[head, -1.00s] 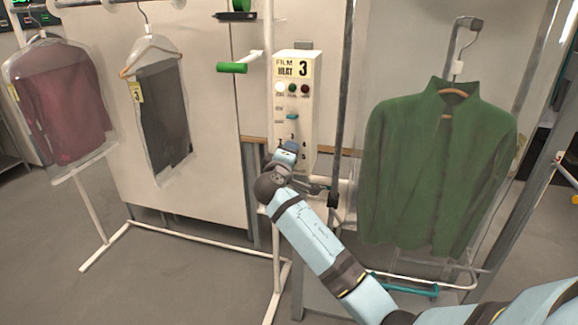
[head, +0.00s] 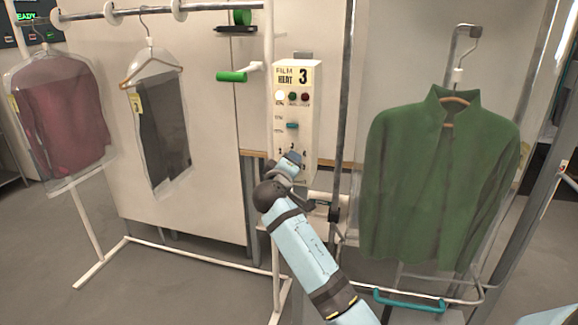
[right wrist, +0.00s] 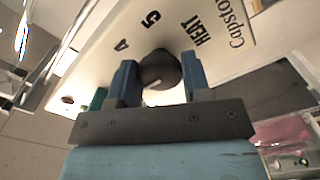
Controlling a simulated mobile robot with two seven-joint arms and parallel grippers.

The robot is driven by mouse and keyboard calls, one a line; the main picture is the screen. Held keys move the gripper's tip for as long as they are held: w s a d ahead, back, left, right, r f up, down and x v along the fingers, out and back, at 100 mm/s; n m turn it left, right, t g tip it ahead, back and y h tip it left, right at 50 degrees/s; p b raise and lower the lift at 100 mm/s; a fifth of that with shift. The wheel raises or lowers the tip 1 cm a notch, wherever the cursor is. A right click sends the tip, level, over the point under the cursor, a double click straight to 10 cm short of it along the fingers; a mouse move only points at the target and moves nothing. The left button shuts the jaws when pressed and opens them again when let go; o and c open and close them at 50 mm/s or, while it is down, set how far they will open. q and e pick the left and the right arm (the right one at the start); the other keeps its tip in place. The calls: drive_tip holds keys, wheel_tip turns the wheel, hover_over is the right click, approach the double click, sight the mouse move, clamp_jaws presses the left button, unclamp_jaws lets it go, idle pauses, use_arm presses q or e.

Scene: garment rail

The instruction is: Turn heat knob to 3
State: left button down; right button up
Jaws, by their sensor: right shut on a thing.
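The white control box (head: 297,115) hangs at the centre of the head view, with a "FILM HEAT 3" label, three lamps and a teal slider. In the right wrist view the dark round heat knob (right wrist: 158,70) shows a short white pointer mark. The printed 4, 5 and "HEAT" are beside it; the 3 is not readable there. My right gripper (right wrist: 160,80) has its blue fingers on either side of the knob and is shut on it. In the head view my right gripper (head: 287,163) is at the box's lower front and hides the knob. My left gripper is not in view.
A green jacket (head: 438,175) hangs to the right, beside my right arm. Bagged garments, one maroon (head: 62,115) and one dark (head: 160,125), hang on the left. A green-handled lever (head: 232,76) sticks out left of the box. Open floor lies at the lower left.

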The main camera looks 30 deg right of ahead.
drive_tip(key=o, duration=0.9)
drive_tip(key=v, duration=1.4)
